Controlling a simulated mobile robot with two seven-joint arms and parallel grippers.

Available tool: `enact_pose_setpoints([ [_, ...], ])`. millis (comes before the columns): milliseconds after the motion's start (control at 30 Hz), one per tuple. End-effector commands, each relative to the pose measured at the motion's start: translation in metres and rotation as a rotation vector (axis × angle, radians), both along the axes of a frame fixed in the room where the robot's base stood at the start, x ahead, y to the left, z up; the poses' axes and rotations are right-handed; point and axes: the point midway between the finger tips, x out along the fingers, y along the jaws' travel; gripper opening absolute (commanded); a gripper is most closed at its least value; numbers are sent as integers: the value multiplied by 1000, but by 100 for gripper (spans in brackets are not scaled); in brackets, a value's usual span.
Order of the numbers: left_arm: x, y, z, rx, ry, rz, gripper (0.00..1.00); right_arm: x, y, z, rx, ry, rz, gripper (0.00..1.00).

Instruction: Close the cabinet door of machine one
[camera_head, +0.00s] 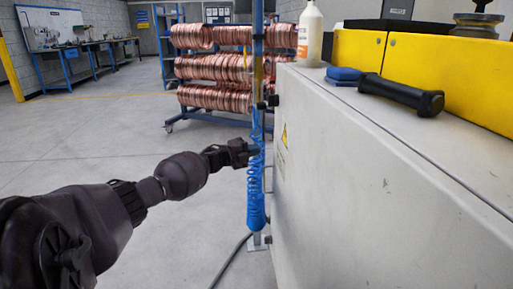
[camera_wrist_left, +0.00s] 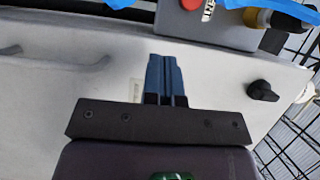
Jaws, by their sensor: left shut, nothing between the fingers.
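The grey-white machine cabinet (camera_head: 370,185) fills the right of the head view, with a yellow warning triangle on its side. In the left wrist view a pale panel (camera_wrist_left: 215,85) lies in front of my left gripper (camera_wrist_left: 164,62). It carries a black knob (camera_wrist_left: 263,91) at right and a grey handle-like shape (camera_wrist_left: 82,62) at left. My left gripper is shut and empty, its blue fingers together. In the head view the left gripper (camera_head: 252,151) reaches to the cabinet's far left edge, beside the blue coiled hose. Contact with the panel cannot be told. My right gripper is not in view.
The blue coiled hose (camera_head: 256,185) hangs on a post near the gripper. A rack of copper coils (camera_head: 215,68) stands behind. A black handle-shaped object (camera_head: 400,94), a blue item (camera_head: 343,74) and a white bottle (camera_head: 310,35) are on the cabinet top. Floor at left is clear.

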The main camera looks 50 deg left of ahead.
Motion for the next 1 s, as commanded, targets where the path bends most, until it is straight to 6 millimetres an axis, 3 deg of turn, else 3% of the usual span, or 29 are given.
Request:
enact_pose_setpoints([
  [200, -40, 26, 2, 1, 1, 5, 0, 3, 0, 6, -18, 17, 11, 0],
  [500, -74, 47, -2, 1, 4, 4, 0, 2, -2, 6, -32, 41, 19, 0],
  [1000, -79, 55, -5, -14, 16, 34, 0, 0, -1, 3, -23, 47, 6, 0],
])
